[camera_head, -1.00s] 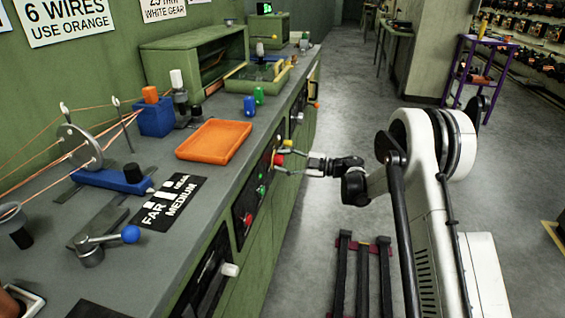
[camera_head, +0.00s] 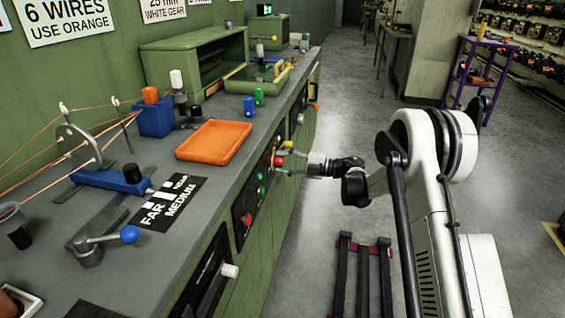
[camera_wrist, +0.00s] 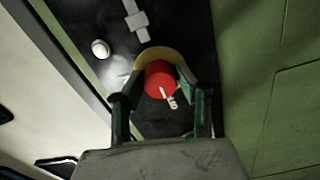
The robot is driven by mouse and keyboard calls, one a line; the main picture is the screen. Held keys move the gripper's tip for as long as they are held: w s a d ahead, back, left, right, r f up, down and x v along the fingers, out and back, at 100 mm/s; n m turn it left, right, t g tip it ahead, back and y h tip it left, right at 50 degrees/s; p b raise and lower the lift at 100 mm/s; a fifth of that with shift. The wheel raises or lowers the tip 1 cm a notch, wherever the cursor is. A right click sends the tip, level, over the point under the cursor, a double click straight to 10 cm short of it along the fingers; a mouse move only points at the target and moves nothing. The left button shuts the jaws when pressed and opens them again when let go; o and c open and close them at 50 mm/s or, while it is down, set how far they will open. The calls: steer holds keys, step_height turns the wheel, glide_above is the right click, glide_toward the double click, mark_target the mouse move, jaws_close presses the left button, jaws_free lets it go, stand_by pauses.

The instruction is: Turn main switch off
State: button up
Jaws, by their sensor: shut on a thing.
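The main switch is a red knob (camera_wrist: 160,80) on a yellow round plate (camera_wrist: 157,55) in the wrist view, set on a black panel. In the head view the red knob (camera_head: 279,161) sits on the green bench front, with yellow just above it. My gripper (camera_wrist: 161,86) is shut on the red knob, one finger on each side. In the head view my gripper (camera_head: 284,168) reaches the panel from the right, its tips at the knob. White marks show on the panel just below the knob in the wrist view.
Other red and green buttons sit along the black panel (camera_head: 247,205). An orange tray (camera_head: 215,141) and a lever with a blue ball (camera_head: 130,234) are on the bench top.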

stand_by(0.3)
steer(key=o, duration=1.1)
steer(key=shift+o, duration=0.2)
steer(key=shift+d, duration=0.1)
steer(key=s+d, duration=0.2)
steer(key=d, duration=0.9)
steer(key=shift+s+d, duration=0.2)
steer(key=shift+d, duration=0.1)
